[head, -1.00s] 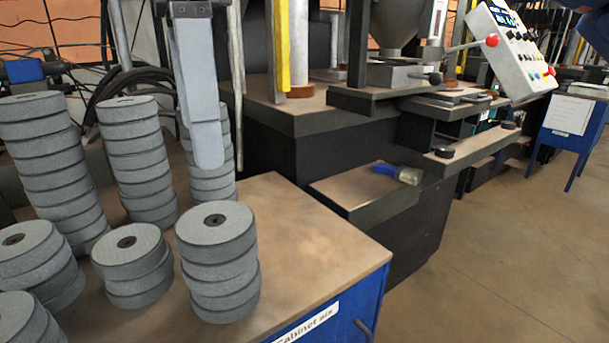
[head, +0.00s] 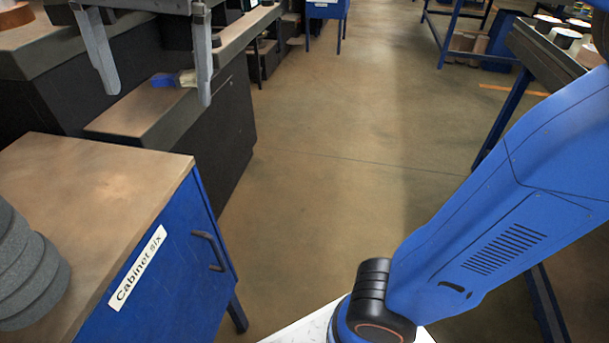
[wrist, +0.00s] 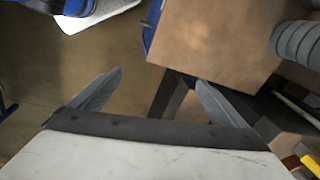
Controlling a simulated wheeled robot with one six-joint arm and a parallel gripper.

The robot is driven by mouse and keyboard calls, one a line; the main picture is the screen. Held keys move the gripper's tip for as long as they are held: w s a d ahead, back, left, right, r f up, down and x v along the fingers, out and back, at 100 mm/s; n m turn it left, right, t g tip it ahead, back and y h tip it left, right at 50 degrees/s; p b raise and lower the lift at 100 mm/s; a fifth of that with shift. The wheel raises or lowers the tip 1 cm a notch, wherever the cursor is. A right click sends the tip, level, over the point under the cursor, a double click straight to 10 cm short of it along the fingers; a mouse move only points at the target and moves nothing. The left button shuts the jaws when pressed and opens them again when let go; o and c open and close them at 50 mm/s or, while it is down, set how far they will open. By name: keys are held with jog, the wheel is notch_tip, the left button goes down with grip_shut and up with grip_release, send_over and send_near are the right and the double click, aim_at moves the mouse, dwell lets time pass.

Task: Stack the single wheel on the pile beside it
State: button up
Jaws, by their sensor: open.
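My gripper (head: 158,97) is open and empty. Its two grey fingers hang apart at the upper left of the head view, above the floor and a dark ledge. In the wrist view the fingers (wrist: 160,76) are also spread with nothing between them. A pile of grey wheels (head: 30,265) stands on the cabinet top, cut off by the left edge of the head view. Grey stacked wheels (wrist: 300,42) also show at the right edge of the wrist view, apart from my fingers. I cannot make out a single wheel in either view now.
The blue cabinet labelled "Cabinet six" (head: 165,250) has a bare brown top on its right side. Behind it is a dark machine ledge (head: 150,115) with a blue-handled brush (head: 175,79). Open floor (head: 330,150) lies in the middle. A dark workbench (head: 540,55) stands at the right.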

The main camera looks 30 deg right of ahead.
jog(key=s+d+f+n+t, duration=0.1)
jog(key=s+d+f+n, duration=0.1)
jog(key=d+f, duration=1.1)
jog(key=s+d+f+n+t+h, duration=0.1)
jog(key=s+d+f, duration=0.4)
jog(key=d+f, duration=0.8)
jog(key=n+t, duration=0.1)
jog(key=n, duration=0.1)
jog(key=shift+s+d+f+n, duration=0.15)
jog(key=shift+d+f+n, duration=0.1)
jog(key=shift+n, duration=0.05)
